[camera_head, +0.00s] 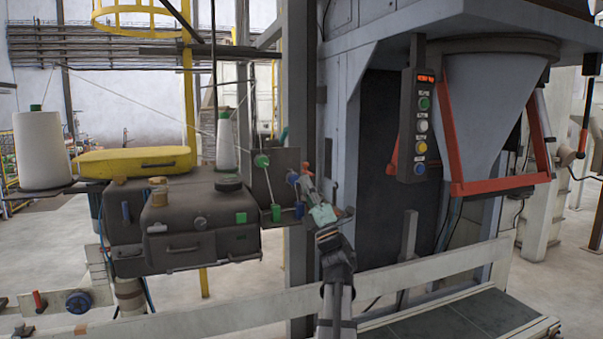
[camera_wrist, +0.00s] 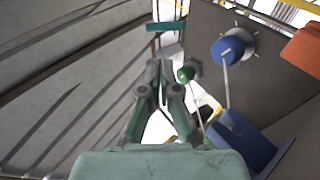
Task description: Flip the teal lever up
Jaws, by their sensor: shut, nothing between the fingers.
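A teal bar (camera_wrist: 165,26), which looks like the lever, lies just beyond the fingertips in the wrist view. A pale piece shows below it. Its pivot and exact tilt are not clear.
A green knob (camera_head: 262,160) and a blue knob (camera_head: 292,178) are on or beside the panel. A green block (camera_head: 276,212) and a blue block (camera_head: 300,210) hang below. A steel column (camera_head: 299,80) and a button box (camera_head: 420,125) stand right. A rail (camera_head: 420,272) crosses the front.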

